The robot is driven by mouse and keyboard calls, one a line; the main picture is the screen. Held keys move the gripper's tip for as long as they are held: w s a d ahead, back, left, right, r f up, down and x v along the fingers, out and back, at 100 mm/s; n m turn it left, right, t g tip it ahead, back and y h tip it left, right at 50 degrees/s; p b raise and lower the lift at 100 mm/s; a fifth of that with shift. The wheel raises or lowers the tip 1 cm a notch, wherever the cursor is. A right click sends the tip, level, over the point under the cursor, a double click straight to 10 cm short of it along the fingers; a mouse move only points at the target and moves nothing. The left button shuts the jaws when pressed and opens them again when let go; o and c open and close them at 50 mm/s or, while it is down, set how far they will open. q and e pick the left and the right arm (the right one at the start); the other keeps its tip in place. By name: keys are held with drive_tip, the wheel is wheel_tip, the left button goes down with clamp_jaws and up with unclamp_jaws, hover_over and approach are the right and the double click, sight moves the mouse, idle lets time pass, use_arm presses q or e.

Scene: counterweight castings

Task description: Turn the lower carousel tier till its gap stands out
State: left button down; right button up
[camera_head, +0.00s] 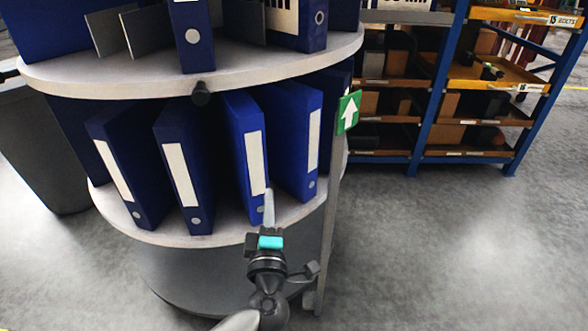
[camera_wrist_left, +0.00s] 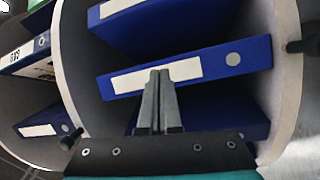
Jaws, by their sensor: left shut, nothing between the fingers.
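The lower carousel tier (camera_head: 150,232) is a pale round shelf carrying several upright blue binders with white labels. Dark spaces show between them; I cannot tell which one is the gap. A green plate with a white up arrow (camera_head: 348,113) stands on a grey post at the tier's right side. My left gripper (camera_head: 269,190) is shut and empty, its fingertips in front of the foot of a blue binder (camera_head: 247,135). I cannot tell whether they touch it. In the left wrist view the closed fingers (camera_wrist_left: 160,78) overlap a binder spine (camera_wrist_left: 205,65). My right gripper is not in view.
The upper tier (camera_head: 130,82) has a black knob (camera_head: 201,93) at its rim. In the wrist view a black knob (camera_wrist_left: 303,45) shows beside the lower tier's rim. A blue-framed rack (camera_head: 428,110) stands behind right; a grey bin (camera_head: 40,150) is at left. Floor at right is clear.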

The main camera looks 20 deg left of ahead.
use_arm(q)
drive_tip(key=d+n+h, duration=0.2)
drive_tip(key=b, duration=0.6)
approach(294, 154)
drive_tip(key=a+x, duration=0.1)
drive_tip(key=x, duration=0.2)
drive_tip(key=shift+w+d+r+g, duration=0.3)
drive_tip(key=shift+w+d+g, duration=0.15)
drive_tip(key=shift+w, duration=0.2)
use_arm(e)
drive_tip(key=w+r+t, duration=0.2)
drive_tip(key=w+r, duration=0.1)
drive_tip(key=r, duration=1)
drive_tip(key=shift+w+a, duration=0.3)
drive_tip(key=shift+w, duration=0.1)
